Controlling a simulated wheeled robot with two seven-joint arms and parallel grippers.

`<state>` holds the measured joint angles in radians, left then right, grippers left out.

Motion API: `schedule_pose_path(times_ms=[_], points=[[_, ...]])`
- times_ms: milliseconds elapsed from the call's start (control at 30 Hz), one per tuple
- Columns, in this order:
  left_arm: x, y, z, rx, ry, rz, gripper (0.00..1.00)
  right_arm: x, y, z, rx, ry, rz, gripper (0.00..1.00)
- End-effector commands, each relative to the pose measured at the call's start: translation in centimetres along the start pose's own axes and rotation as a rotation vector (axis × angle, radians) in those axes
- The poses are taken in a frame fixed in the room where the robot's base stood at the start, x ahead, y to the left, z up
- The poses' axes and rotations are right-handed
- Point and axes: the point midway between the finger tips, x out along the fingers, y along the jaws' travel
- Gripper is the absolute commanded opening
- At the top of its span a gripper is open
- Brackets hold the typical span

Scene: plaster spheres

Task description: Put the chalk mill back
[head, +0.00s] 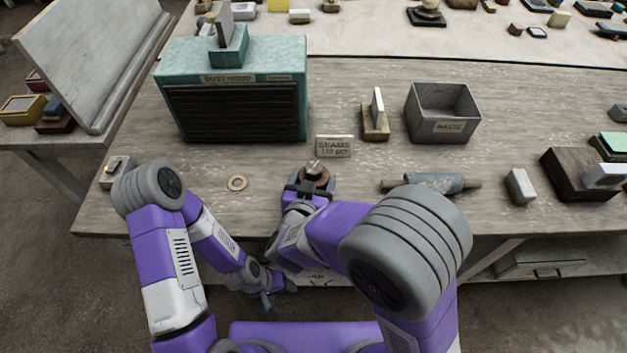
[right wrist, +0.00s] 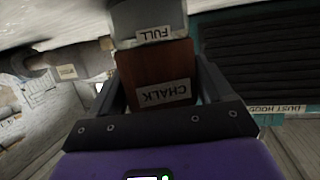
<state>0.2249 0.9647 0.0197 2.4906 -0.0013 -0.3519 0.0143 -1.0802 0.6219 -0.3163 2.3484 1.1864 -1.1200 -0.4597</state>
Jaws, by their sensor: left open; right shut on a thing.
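The chalk mill, a reddish-brown block labelled CHALK (right wrist: 165,78) with a grey part labelled FULL at one end, sits between my right gripper's fingers (right wrist: 158,85). In the head view the mill's brown top (head: 315,174) shows at my right gripper (head: 308,186), near the table's front edge, in front of the SEAMS card (head: 335,147). The gripper is shut on the mill; the arm hides much of it. My left gripper (head: 268,303) is open and empty, low in front of the table edge.
A grey roller (head: 437,183) lies right of my right gripper. A block stand (head: 375,124) and a grey open bin (head: 442,124) stand behind.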

Motion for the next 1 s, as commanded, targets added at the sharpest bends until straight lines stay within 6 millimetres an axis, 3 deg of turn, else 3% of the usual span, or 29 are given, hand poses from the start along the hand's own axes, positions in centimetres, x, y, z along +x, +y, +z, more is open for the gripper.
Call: schedule_pose_path(times_ms=[200,233,333,667,767,1000], points=[[0.2,-0.1,0.0,0.0,0.0,0.0,0.68,0.1,0.0,0.3,0.0,0.001,0.0,0.33],[0.2,-0.1,0.0,0.0,0.0,0.0,0.68,0.1,0.0,0.3,0.0,0.0,0.001,0.83],[0.1,0.0,0.0,0.0,0.0,0.0,0.68,0.1,0.0,0.3,0.0,0.0,0.0,0.98],[-0.2,0.1,0.0,0.0,0.0,0.0,0.68,-0.1,0.0,-0.3,0.002,0.001,-0.001,1.0],[-0.6,0.2,0.0,0.0,0.0,0.0,0.68,-1.5,-0.1,-0.3,0.0,0.0,-0.002,1.0],[-2.2,0.8,0.1,0.0,0.0,0.0,0.68,-6.7,-0.1,-0.4,-0.003,0.0,-0.005,1.0]])
